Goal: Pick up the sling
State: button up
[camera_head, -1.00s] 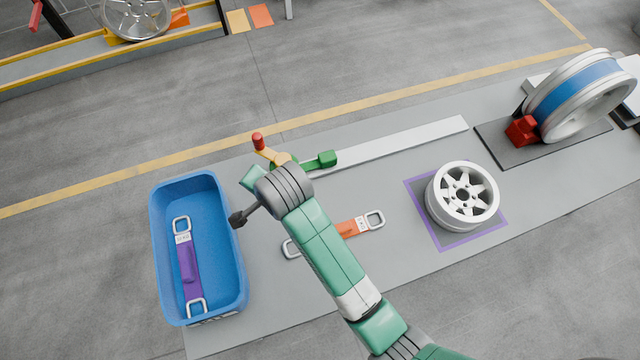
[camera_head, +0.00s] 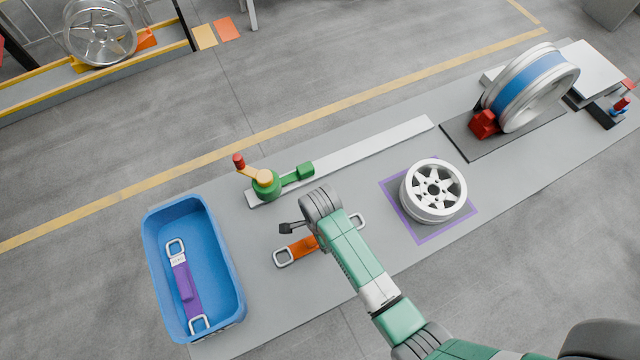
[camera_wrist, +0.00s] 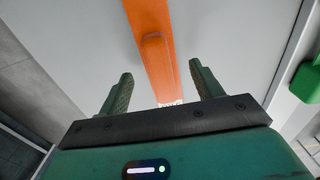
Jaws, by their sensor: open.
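An orange sling (camera_head: 300,246) with metal end loops lies flat on the grey mat, its middle partly hidden by my arm in the head view. A purple sling (camera_head: 184,283) with metal loops lies in a blue bin (camera_head: 229,255) at the left. In the wrist view my gripper (camera_wrist: 160,70) is open and empty, with the strap of the orange sling (camera_wrist: 150,45) running between its two fingers. The fingers do not visibly touch the strap; the height gap is hard to tell. In the head view the fingers are hidden behind the arm.
A green clamp with a red knob (camera_head: 265,183) stands on a pale rail (camera_head: 370,147) behind my arm. A white wheel (camera_head: 433,192) sits in a purple square at the right. A larger blue-banded wheel (camera_head: 530,88) stands behind it on a dark plate.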

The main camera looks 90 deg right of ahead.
jog(key=shift+f, duration=0.7)
jog(key=c, duration=1.2)
jog(key=shift+w+r+p, duration=0.1)
jog(key=shift+r+p, duration=0.5)
jog(key=shift+r, duration=1.25)
jog(key=s+a, duration=0.3)
jog(key=a, duration=0.1)
jog(key=s+a+r+p, duration=0.1)
jog(key=s+a, duration=0.1)
jog(key=a, duration=0.2)
jog(key=s+a+p, duration=0.1)
jog(key=s+a, duration=0.2)
jog(key=a, duration=0.1)
jog(key=shift+s+a+r, duration=0.1)
jog(key=shift+s+r, duration=0.1)
jog(key=shift+s, duration=0.15)
jog(key=shift+s+a, duration=0.25)
jog(key=shift+a, duration=0.2)
jog(key=shift+w, duration=0.1)
